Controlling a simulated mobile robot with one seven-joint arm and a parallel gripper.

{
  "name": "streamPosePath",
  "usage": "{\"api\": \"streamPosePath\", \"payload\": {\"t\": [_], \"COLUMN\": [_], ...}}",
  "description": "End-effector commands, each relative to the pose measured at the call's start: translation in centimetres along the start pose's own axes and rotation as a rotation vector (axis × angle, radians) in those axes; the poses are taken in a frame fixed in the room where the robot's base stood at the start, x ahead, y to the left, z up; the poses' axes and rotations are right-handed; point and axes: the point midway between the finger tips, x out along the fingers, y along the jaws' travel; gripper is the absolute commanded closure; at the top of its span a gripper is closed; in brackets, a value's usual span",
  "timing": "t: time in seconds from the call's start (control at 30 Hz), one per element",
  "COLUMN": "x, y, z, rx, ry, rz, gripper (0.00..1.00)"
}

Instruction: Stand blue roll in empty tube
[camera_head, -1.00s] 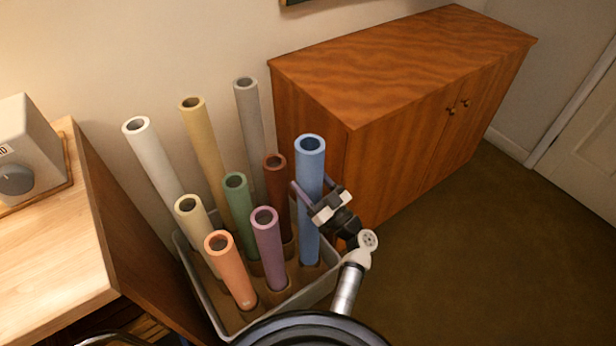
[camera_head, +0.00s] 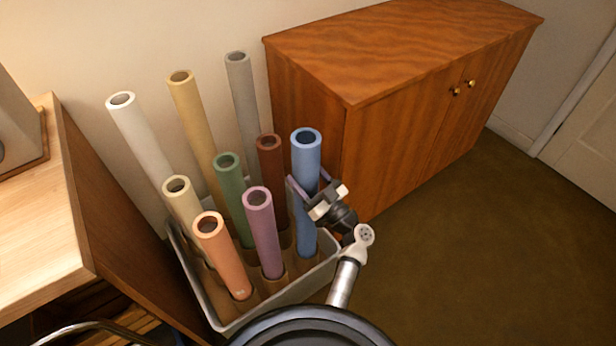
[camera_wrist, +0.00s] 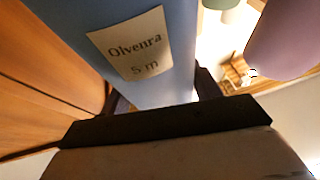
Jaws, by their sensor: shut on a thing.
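The blue roll (camera_head: 306,160) stands nearly upright at the right side of the grey bin (camera_head: 291,295), its lower end down inside the bin. Whether its bottom sits in a tube is hard to tell. My gripper (camera_head: 309,190) is shut around the roll at about mid-height, reaching in from the right. In the wrist view the blue roll (camera_wrist: 180,30) fills the space between the fingers, with a label reading "Olvenra 5 m" (camera_wrist: 133,43). The tube mouths are mostly hidden by the rolls.
Several other rolls stand close by, with the purple roll (camera_head: 264,235) and the dark red roll (camera_head: 271,160) nearest. A wooden cabinet (camera_head: 400,110) stands behind and to the right. A wooden desk (camera_head: 50,210) is at left. The floor (camera_head: 480,250) at right is clear.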

Motion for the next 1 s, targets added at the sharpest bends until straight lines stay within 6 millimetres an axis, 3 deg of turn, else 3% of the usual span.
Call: {"api": "streamPosePath", "payload": {"t": [0.7,1.0], "x": [-1.2,-1.4], "y": [-0.9,-1.1], "z": [4.4,5.1], "rx": [0.001,0.002], "ry": [0.003,0.003], "rz": [-0.004,-0.004], "gripper": [0.79,0.79]}}
